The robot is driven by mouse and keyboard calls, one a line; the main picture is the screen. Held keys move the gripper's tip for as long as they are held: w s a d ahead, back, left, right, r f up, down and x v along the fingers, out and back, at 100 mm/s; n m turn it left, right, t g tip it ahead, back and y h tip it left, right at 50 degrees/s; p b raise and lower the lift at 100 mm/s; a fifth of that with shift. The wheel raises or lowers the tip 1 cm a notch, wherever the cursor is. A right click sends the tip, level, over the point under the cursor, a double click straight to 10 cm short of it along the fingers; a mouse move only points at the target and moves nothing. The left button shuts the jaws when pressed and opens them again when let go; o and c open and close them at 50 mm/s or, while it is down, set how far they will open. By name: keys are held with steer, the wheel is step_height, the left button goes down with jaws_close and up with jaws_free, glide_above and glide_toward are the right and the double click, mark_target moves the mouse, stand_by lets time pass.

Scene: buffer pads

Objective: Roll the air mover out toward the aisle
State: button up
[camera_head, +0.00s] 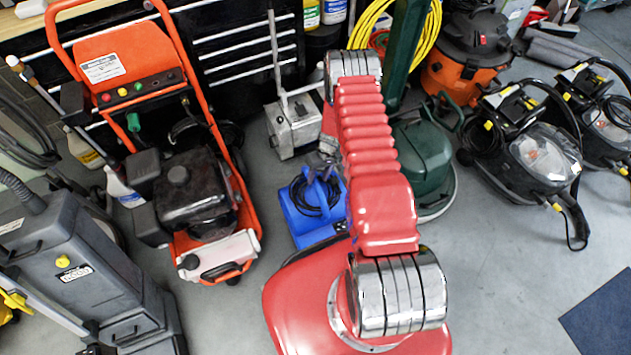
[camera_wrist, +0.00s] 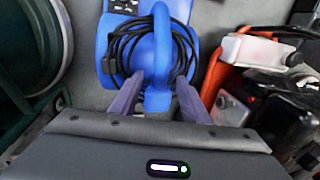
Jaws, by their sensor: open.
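The air mover (camera_head: 306,224) is a blue unit with a coiled black cord, standing on the grey floor left of my red arm in the head view. It also shows in the wrist view (camera_wrist: 113,47), top centre, with its looped blue handle (camera_wrist: 157,70) reaching down toward me. My gripper (camera_wrist: 157,98) is open, one grey-purple finger on each side of the handle's lower end. I cannot tell whether either finger touches it. In the head view my arm hides part of the air mover's right side.
An orange pressure washer (camera_head: 205,195) stands close on the left. A green floor machine (camera_head: 425,165) stands close on the right. A grey metal machine (camera_head: 293,128) is behind. Black extractors (camera_head: 525,145) stand farther right. Open floor (camera_head: 505,275) lies at the front right, with a blue mat (camera_head: 600,315).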

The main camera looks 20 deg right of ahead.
mark_target(316, 182)
steer(key=shift+a+f, duration=0.15)
steer(key=shift+f, duration=0.65)
steer(key=shift+a+f, duration=0.15)
steer(key=shift+f, duration=0.6)
jaws_close()
steer(key=shift+a, duration=0.2)
steer(key=shift+s, duration=0.1)
